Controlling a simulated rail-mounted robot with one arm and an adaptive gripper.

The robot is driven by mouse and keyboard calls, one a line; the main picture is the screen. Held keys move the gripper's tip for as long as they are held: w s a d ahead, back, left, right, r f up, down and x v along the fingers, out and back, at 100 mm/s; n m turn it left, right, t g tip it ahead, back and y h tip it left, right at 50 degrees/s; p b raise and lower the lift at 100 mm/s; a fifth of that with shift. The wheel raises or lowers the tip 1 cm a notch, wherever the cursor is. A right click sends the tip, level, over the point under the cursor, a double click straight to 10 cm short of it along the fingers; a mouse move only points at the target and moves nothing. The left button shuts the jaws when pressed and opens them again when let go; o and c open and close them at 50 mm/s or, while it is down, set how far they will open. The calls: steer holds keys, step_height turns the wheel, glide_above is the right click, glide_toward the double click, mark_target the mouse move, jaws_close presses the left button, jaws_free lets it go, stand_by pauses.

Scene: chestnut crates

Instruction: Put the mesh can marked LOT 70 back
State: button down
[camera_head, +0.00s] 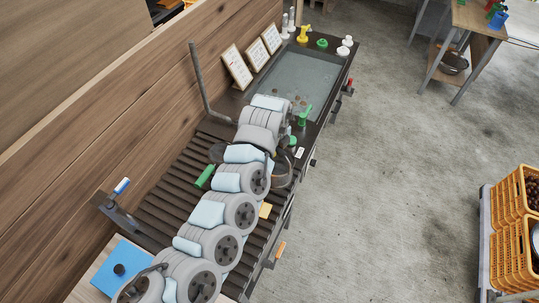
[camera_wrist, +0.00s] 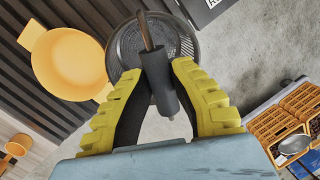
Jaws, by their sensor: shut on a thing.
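My gripper (camera_wrist: 156,72) has yellow ribbed fingers, closed on a dark cylindrical grip in the wrist view. The grip crosses in front of a round dark mesh can (camera_wrist: 127,42) and appears to be its handle. A thin brown rod runs out of the grip's upper end. The can's near side is hidden by the fingers, and no LOT mark is readable. In the head view, a dark round container, apparently this can (camera_head: 284,182), shows beside my arm near the bench's right edge. My arm hides most of it and the fingers.
A yellow-orange pan (camera_wrist: 72,62) lies on dark slats left of the can. The slatted bench (camera_head: 165,190) leads to a water-filled basin (camera_head: 305,78). A green block (camera_head: 205,177) lies on the slats. Orange crates (camera_head: 510,240) stand at right, with open floor between.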

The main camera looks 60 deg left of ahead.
steer(key=shift+s+a+f+b, duration=0.3)
steer(key=shift+a+f+b, duration=0.4)
steer(key=shift+f, duration=0.15)
steer(key=shift+a+f, duration=0.5)
steer(key=shift+f, duration=0.6)
steer(key=shift+a+f, duration=0.55)
steer(key=shift+f, duration=0.6)
steer(key=shift+a+f, duration=0.5)
steer(key=shift+f, duration=0.6)
steer(key=shift+p, duration=0.3)
steer(key=c, duration=1.1)
jaws_free()
steer(key=v, duration=1.2)
steer(key=shift+w+b, duration=0.1)
steer(key=shift+b, duration=0.25)
